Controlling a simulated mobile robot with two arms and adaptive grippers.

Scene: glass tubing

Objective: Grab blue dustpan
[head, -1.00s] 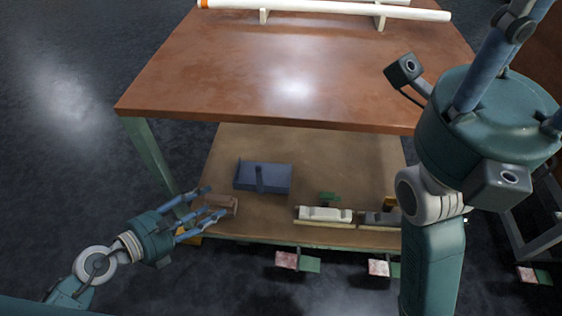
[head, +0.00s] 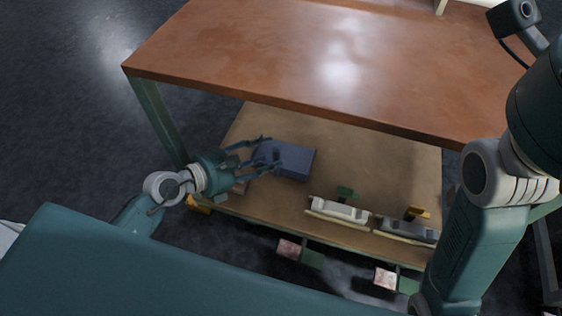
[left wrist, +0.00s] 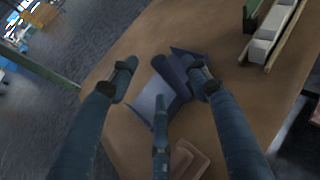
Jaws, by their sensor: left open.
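The blue dustpan (head: 295,160) lies on the lower shelf (head: 370,170) of the bench. In the left wrist view the dustpan (left wrist: 150,103) lies between and beyond my fingers, with its dark handle part near the right finger. My left gripper (head: 268,157) is open at the dustpan's left side, its fingers reaching over that edge. In the left wrist view my left gripper (left wrist: 160,85) shows its fingers spread around the dustpan; I cannot tell whether they touch it. My right arm stands at the right of the head view, its gripper out of sight.
A wooden block (left wrist: 188,160) lies close below the fingers. The brown bench top (head: 330,60) overhangs the shelf, and a green leg (head: 158,118) stands behind my left arm.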

